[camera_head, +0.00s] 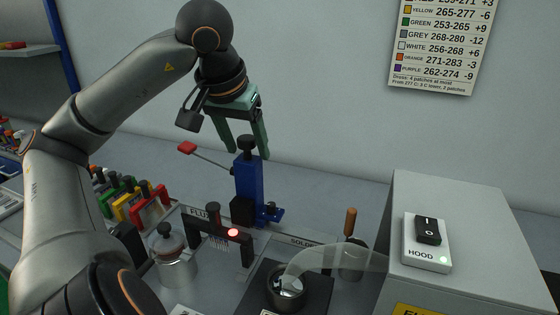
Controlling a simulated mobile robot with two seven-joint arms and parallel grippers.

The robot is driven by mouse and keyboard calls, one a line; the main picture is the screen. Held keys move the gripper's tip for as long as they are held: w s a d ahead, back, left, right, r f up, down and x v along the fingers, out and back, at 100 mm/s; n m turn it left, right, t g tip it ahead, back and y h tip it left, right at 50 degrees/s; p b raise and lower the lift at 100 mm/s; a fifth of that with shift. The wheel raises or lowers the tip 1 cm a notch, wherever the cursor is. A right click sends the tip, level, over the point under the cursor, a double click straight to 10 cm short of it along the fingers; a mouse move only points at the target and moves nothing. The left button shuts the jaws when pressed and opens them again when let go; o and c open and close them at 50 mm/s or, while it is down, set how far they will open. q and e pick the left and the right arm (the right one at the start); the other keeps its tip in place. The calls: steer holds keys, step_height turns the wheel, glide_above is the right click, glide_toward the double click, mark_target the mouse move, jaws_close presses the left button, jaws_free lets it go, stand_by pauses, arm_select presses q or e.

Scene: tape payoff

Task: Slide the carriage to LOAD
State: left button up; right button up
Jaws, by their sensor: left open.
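A blue upright device (248,185) stands on the bench, with a black knob (247,143) on top and a red-tipped lever (188,148) reaching out to the left. A black block sits at its lower left. I cannot tell which part is the carriage, and no LOAD mark is readable. My left gripper (246,152) has green fingers and points down, open and empty. Its fingertips appear on either side of the black knob; whether they touch it is unclear. My right gripper is out of view.
A black frame with a lit red lamp (233,232) stands in front of the blue device. A lidded metal jar (173,256) and coloured clamps (130,200) are at left. A grey box (470,215) with a HOOD switch (428,231) and a clear duct (335,260) fill the right.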

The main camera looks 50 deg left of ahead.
arm_select(q)
steer(key=shift+r, duration=0.2)
step_height(320, 180, up, 7)
steer(key=p, duration=0.6)
steer(key=shift+f, duration=0.15)
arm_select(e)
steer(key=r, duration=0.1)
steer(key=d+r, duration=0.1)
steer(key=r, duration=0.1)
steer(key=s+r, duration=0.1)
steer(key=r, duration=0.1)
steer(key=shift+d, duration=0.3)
